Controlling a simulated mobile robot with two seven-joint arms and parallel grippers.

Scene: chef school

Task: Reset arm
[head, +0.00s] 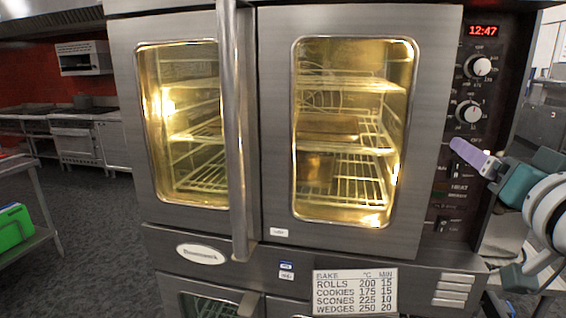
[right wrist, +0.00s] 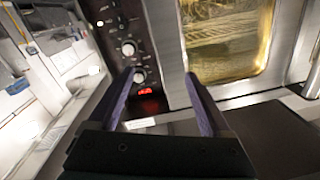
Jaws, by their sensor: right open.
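My right gripper (head: 462,148) is at the right side of the head view, in front of the oven's control panel (head: 452,185). Only one purple finger shows clearly there. In the right wrist view my right gripper (right wrist: 158,76) has its two purple fingers spread apart with nothing between them. The panel's knobs (right wrist: 128,48) and red clock display lie beyond the fingertips. I cannot tell whether a finger touches the panel. My left gripper is not in view.
A large steel oven (head: 275,130) fills the middle, its two windowed doors shut and its inside lit, with wire racks. A long vertical handle (head: 238,130) stands out in front. A baking chart (head: 355,291) is below. Open grey floor (head: 95,230) lies to the left.

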